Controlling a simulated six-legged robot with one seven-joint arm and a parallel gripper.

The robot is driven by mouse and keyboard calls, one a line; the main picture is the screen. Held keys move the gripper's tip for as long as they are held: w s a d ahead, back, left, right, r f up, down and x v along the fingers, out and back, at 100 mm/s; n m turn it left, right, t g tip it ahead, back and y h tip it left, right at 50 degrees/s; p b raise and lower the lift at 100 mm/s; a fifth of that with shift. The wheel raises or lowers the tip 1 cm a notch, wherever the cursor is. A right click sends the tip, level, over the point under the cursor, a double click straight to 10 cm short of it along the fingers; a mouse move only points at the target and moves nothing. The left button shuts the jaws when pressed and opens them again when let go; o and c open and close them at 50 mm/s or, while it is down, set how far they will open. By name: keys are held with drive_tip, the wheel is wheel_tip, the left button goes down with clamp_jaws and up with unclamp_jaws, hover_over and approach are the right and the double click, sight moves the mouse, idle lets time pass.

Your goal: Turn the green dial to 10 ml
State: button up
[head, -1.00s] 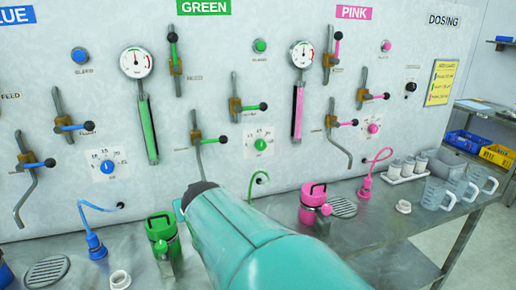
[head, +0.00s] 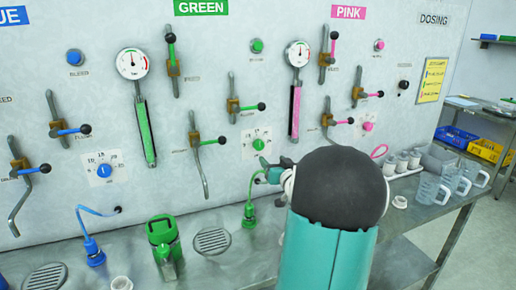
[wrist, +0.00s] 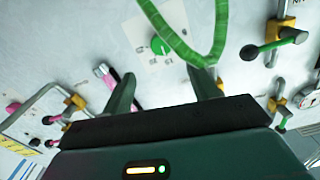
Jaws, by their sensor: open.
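The green dial (head: 259,144) sits on a white scale plate under the GREEN section of the wall panel. Its small scale numbers are only partly readable, and I cannot tell its exact setting. In the wrist view the dial (wrist: 160,46) shows beyond my fingertips, partly beside a green hose. My gripper (wrist: 163,80) is open and empty, its two fingers spread apart with the dial ahead of the gap. In the head view my gripper (head: 264,172) is just below the dial, largely hidden by my arm; I see no contact.
A green hose (wrist: 186,42) loops close in front of my gripper. A green lever (head: 214,141) is left of the dial. Measuring jugs (head: 445,185) stand at right.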

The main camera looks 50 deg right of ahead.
sight(260, 147)
drive_tip(key=x, duration=1.2)
drive_tip(key=shift+a, duration=0.15)
drive_tip(key=shift+c, duration=0.2)
drive_tip(key=c, duration=0.9)
